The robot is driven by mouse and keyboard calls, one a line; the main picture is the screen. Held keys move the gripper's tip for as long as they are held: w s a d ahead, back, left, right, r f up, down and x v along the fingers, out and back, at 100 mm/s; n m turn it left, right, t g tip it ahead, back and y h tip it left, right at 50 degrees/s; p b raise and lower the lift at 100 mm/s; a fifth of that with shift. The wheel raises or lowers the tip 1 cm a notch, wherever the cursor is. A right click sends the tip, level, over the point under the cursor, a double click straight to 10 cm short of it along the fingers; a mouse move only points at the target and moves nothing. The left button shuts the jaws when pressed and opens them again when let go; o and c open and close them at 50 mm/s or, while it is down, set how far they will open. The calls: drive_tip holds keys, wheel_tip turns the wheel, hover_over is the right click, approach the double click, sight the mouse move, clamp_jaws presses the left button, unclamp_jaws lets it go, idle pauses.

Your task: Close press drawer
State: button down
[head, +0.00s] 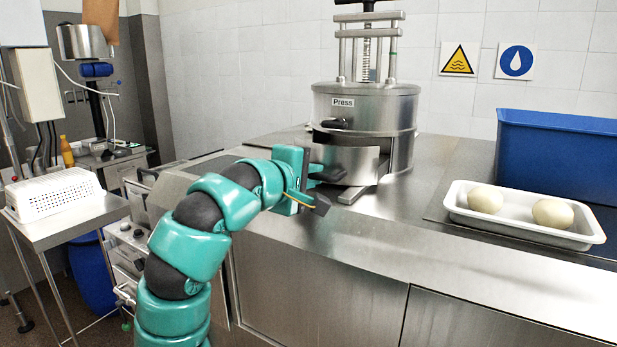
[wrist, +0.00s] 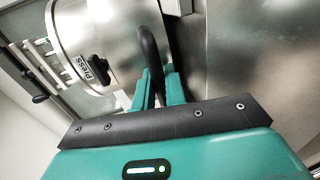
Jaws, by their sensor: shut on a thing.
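The press (head: 365,105) is a round steel machine labelled "Press", standing on the steel counter. Its drawer (head: 352,162) is low on the front. The curved drawer front seems to stand out from the body, with a dark gap at its right side. My gripper (head: 318,178) is at the drawer front, and its fingers are partly hidden there. In the wrist view my gripper (wrist: 158,88) has its green fingers shut on the black curved drawer handle (wrist: 149,48). The press body (wrist: 95,40) shows tilted at the left in that view.
A white tray (head: 462,216) with two round pale cheeses or dough balls sits at the right, before a blue crate (head: 560,150). A white perforated basket (head: 52,192) is on a side table at the left. The counter front (head: 440,250) is clear.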

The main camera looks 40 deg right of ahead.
drive_tip(key=c, duration=1.8)
unclamp_jaws()
drive_tip(key=shift+a, duration=0.1)
drive_tip(key=b+v, duration=0.4)
drive_tip(key=v, duration=1.3)
drive_tip(key=shift+s+a, duration=0.1)
drive_tip(key=shift+s, duration=0.05)
